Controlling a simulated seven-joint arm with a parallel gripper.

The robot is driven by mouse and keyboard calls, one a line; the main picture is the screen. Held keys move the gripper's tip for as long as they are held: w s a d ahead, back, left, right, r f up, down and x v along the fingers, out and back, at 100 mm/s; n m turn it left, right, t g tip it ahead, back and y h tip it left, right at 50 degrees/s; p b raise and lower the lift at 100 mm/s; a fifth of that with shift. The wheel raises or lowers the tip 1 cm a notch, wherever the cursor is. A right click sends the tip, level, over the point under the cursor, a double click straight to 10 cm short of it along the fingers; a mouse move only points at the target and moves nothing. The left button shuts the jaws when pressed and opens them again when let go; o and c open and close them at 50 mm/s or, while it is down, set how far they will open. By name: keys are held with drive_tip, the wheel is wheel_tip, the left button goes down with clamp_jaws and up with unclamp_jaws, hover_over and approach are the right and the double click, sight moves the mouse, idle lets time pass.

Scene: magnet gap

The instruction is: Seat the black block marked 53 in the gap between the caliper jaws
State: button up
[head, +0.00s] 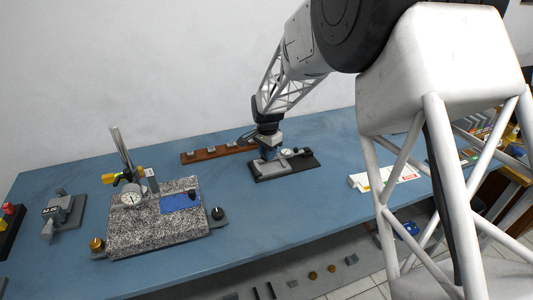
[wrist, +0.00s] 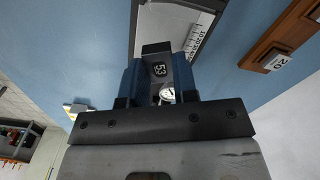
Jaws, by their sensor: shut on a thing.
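The black block marked 53 (wrist: 159,69) is between the two blue fingers of my gripper (wrist: 157,80) in the wrist view, its number facing the camera. My gripper is shut on it. In the head view my gripper (head: 268,154) points down at the caliper (head: 271,167), which lies on a dark base plate. The caliper's scale (wrist: 196,40) shows beyond the block in the wrist view. The block is hidden in the head view. I cannot tell whether it is between the caliper jaws or above them.
A wooden rack (head: 206,154) with small marked blocks lies behind the caliper. A dial gauge (head: 287,152) sits by the caliper. A speckled granite plate (head: 150,232) with a gauge stand is at left. The blue table between is clear.

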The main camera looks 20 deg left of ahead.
sight(271, 168)
drive_tip(key=n, duration=0.6)
drive_tip(key=shift+w+d+r, duration=0.2)
drive_tip(key=shift+w+d, duration=0.05)
drive_tip(key=n, duration=0.7)
drive_tip(key=shift+w+d+r, duration=0.2)
drive_tip(key=shift+w, duration=0.05)
drive_tip(key=shift+f, duration=0.15)
drive_tip(key=shift+f, duration=2.6)
drive_tip(key=shift+f, duration=0.25)
drive_tip(key=o, duration=1)
drive_tip(key=shift+c, duration=0.2)
drive_tip(key=c, duration=0.5)
drive_tip(key=shift+c, duration=0.2)
